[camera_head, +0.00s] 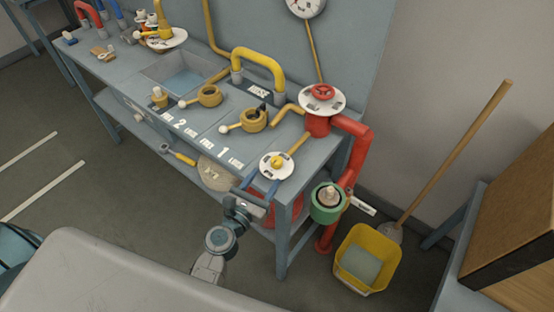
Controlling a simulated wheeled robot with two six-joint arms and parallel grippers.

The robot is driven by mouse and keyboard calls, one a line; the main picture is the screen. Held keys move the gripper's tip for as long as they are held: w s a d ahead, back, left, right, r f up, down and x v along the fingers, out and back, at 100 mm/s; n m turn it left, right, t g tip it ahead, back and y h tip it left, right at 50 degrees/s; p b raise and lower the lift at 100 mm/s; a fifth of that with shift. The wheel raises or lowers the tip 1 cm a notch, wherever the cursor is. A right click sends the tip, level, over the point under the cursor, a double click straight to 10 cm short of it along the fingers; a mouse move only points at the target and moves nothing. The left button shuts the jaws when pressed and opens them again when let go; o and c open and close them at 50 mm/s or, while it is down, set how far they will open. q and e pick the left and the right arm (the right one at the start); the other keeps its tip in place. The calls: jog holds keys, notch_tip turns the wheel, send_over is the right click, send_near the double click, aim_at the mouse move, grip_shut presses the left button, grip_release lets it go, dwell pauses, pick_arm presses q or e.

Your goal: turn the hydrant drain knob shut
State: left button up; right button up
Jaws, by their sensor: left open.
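A red hydrant pipe (357,150) runs down at the right end of the workbench, with a red handwheel (322,92) over a white marked disc on its top. A green round fitting (325,213) with a beige knob (330,195) at its centre sits low on the red pipe. I cannot tell for sure whether this knob is the drain knob. My left gripper (259,188) is open, its blue fingers pointing up at the bench's front right corner. It is left of the green fitting and apart from it, just below a white disc (277,165) with a yellow handle. My right gripper is not in view.
The grey-blue workbench (221,140) carries yellow valves (254,118), a yellow hose arch (258,62) and a sink (182,80). A yellow bucket (367,260) and a broom (450,155) stand right of the hydrant. The floor at left is clear.

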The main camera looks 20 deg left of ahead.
aim_at(274, 165)
pick_arm(q)
jog(key=w, duration=0.2)
jog(key=w+d+p, duration=0.1)
jog(key=w, duration=0.4)
jog(key=shift+d+r, duration=0.1)
jog(key=shift+d, duration=0.05)
jog(key=shift+w+d, duration=0.1)
jog(key=shift+w, duration=0.45)
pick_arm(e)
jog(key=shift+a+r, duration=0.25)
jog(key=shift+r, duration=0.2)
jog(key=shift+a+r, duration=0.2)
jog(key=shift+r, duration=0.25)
pick_arm(q)
jog(key=c, duration=1)
